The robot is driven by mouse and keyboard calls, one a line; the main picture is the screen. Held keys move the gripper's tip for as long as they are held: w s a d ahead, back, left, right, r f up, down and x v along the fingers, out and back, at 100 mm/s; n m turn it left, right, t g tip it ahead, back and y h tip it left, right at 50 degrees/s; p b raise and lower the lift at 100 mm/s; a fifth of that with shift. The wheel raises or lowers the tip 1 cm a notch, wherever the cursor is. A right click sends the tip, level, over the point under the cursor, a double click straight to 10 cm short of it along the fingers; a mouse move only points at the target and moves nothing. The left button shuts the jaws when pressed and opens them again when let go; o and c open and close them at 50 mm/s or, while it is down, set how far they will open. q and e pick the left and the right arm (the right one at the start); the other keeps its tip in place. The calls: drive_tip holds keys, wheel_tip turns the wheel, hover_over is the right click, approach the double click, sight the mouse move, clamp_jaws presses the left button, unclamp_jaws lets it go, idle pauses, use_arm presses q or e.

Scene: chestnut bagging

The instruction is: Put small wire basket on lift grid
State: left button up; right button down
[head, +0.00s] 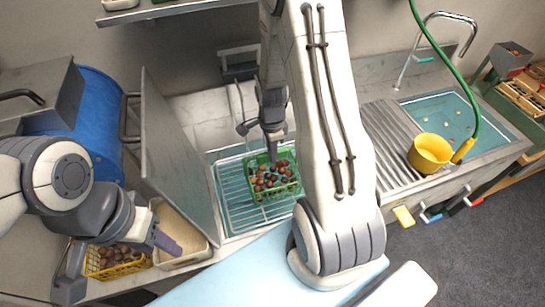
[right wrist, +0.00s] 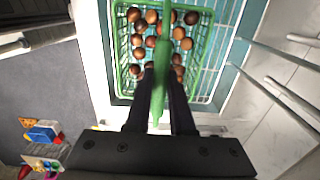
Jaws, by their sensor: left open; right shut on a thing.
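The small wire basket (head: 256,196) is green and filled with brown chestnuts. It sits over the lift grid (head: 230,205), a pale wire rack above a teal basin. The basket looks level, but I cannot tell whether it touches the wires. My right gripper (head: 272,155) is above the basket, shut on its green handle. In the right wrist view the handle (right wrist: 160,75) runs between the two dark fingers (right wrist: 160,95), with the basket (right wrist: 124,60) beyond and grid wires (right wrist: 222,50) beside it. My left gripper (head: 118,262) is open at lower left, near a yellow basket.
A grey upright panel (head: 175,150) stands left of the grid. A yellow basket of chestnuts (head: 95,262) and a beige bin (head: 180,225) are at lower left. A blue drum (head: 95,115) is behind them. A sink (head: 450,112) with a yellow pot (head: 428,152) is at right.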

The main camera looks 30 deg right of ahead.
wheel_tip(320, 180, down, 3)
drive_tip(key=shift+p, duration=0.55)
drive_tip(key=shift+f, duration=0.25)
drive_tip(key=shift+f, duration=0.15)
drive_tip(key=c, duration=0.8)
unclamp_jaws()
